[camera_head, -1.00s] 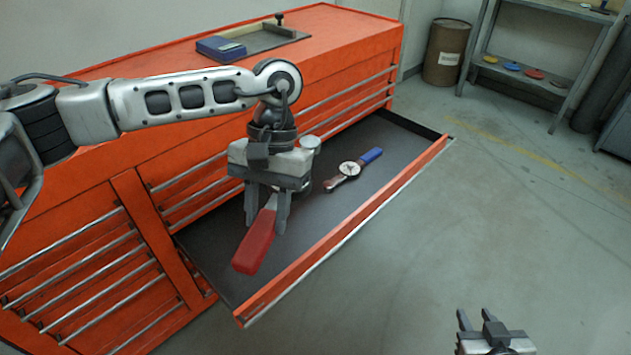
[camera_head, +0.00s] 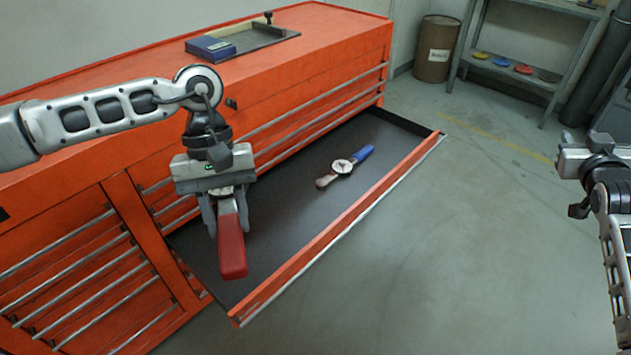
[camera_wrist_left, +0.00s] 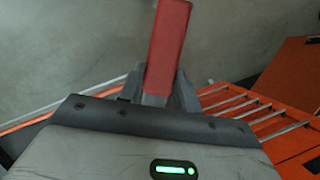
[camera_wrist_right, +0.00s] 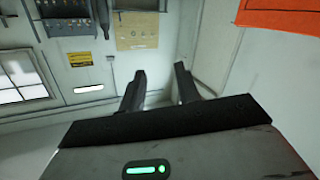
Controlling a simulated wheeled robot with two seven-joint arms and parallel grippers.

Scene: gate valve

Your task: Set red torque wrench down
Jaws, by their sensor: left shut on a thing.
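The red torque wrench (camera_head: 232,250) hangs in my left gripper (camera_head: 227,218), with its red handle pointing down toward the front of the picture. My left gripper is shut on it, over the left end of the open drawer (camera_head: 275,215). Whether the handle touches the drawer floor, I cannot tell. The wrench's other end is hidden behind the gripper. In the left wrist view the red handle (camera_wrist_left: 168,45) sticks out between the fingers. My right gripper shows in the right wrist view (camera_wrist_right: 160,72) with its fingers apart and nothing between them.
A blue-handled wrench (camera_head: 343,166) with a round dial lies in the drawer. The drawer's raised front wall (camera_head: 340,235) faces open floor. A blue box (camera_head: 210,47) and a tray (camera_head: 265,38) sit on the orange cabinet top. A barrel (camera_head: 436,50) and shelf stand behind.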

